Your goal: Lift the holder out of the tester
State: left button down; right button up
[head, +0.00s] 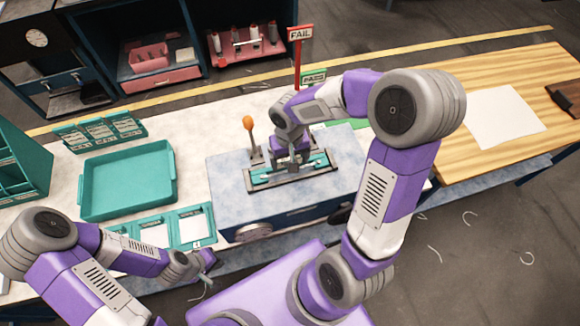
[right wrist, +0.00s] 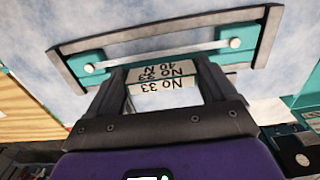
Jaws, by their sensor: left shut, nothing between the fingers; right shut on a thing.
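The tester (head: 228,193) is a blue-grey box on the white bench, with an orange-knobbed lever (head: 249,123) at its back left. The teal holder (head: 319,160) lies along the dark frame on the tester's top; my right gripper hides its middle. In the right wrist view, the holder (right wrist: 92,62) shows teal ends with white pegs and a pale strand between them. Whether the holder is raised I cannot tell. My left gripper (head: 208,262) is shut and empty, left of the tester.
A teal tray (head: 128,213) stands left of the tester, with teal card frames (head: 192,225) in front and a teal rack (head: 98,136) behind. A red FAIL sign (head: 300,34) and a green PASS sign (head: 314,78) stand behind. A wooden table (head: 450,128) is at right.

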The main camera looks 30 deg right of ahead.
jog(key=shift+r, duration=0.15)
jog(key=shift+r+p, duration=0.35)
jog(key=shift+r, duration=0.1)
jog(key=shift+r, duration=0.1)
notch_tip(320, 180, up, 3)
jog(key=shift+f+p, duration=0.2)
jog(key=shift+p, duration=0.85)
jog(key=shift+f, duration=0.15)
